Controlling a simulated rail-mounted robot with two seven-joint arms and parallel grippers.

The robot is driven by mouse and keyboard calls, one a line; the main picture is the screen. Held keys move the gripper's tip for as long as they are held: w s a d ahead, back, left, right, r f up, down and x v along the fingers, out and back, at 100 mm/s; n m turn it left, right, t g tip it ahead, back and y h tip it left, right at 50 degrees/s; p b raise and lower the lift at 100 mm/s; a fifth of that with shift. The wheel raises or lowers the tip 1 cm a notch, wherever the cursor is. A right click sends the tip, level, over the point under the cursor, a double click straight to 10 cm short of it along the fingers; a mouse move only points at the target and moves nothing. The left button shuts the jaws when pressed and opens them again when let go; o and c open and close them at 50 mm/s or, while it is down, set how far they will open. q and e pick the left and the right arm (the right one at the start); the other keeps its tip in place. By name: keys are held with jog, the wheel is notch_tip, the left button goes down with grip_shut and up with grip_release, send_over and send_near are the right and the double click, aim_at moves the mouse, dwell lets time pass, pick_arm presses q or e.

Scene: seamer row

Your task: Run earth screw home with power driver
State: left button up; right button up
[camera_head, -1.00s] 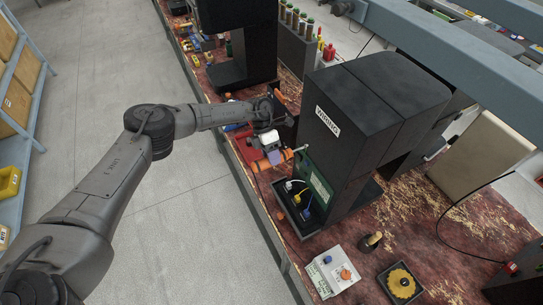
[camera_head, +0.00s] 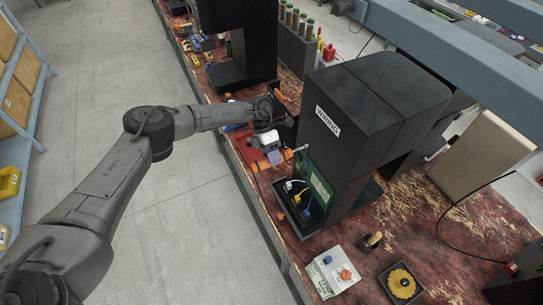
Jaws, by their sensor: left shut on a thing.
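My left gripper (camera_head: 270,147) is at the near edge of the bench, shut on the orange power driver (camera_head: 272,161). The driver lies roughly level, its nose pointing right toward the green panel (camera_head: 318,185) on the near face of the black seamer (camera_head: 345,125). The nose is at or very close to the panel's upper corner; I cannot tell whether it touches. The earth screw is too small or hidden to make out. Yellow, white and blue connectors (camera_head: 298,196) sit below the panel. My right gripper is not in view.
A white box with an orange knob (camera_head: 332,271) and a black tray with a yellow gear (camera_head: 401,282) stand at the bench's near right. Another black seamer (camera_head: 240,40) stands farther back. A blue shelf rack (camera_head: 28,90) is at the left, with clear floor between.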

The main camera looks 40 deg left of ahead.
pick_arm(q)
jog(key=shift+w+d, duration=0.1)
jog(key=shift+w, duration=0.1)
dwell(0.3)
jog(key=shift+w+b, duration=0.1)
jog(key=shift+b, duration=0.3)
dwell(0.4)
jog(key=shift+d, duration=0.1)
dwell(0.9)
dwell(0.4)
